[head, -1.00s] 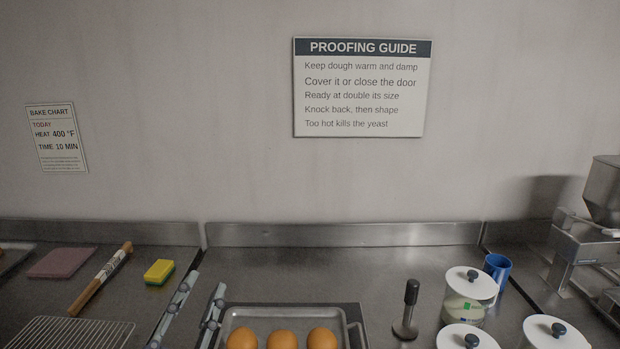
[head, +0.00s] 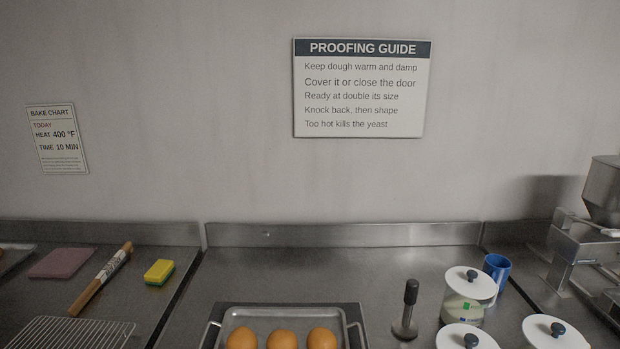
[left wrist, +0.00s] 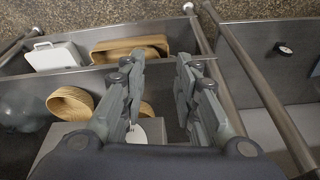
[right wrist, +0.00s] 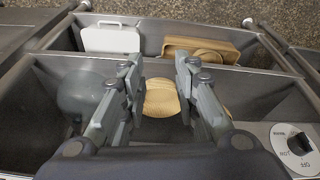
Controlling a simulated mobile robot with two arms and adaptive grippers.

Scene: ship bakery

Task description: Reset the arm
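My left gripper (left wrist: 158,95) shows in the left wrist view. Its fingers are spread apart with nothing between them. It hangs above an open shelf or drawer space below the counter. My right gripper (right wrist: 158,90) shows in the right wrist view. Its fingers are also apart and empty, above similar shelves. A round basket (right wrist: 162,98) lies well below it, seen between the fingers. Neither gripper is in the head view.
On the counter, a metal tray (head: 226,326) holds orange-brown buns (head: 282,340). White-lidded jars (head: 471,282), a blue cup (head: 497,268) and a black-handled tool (head: 410,300) stand to the right. A sponge (head: 159,272), rolling pin (head: 101,279) and wire rack (head: 70,334) lie left.

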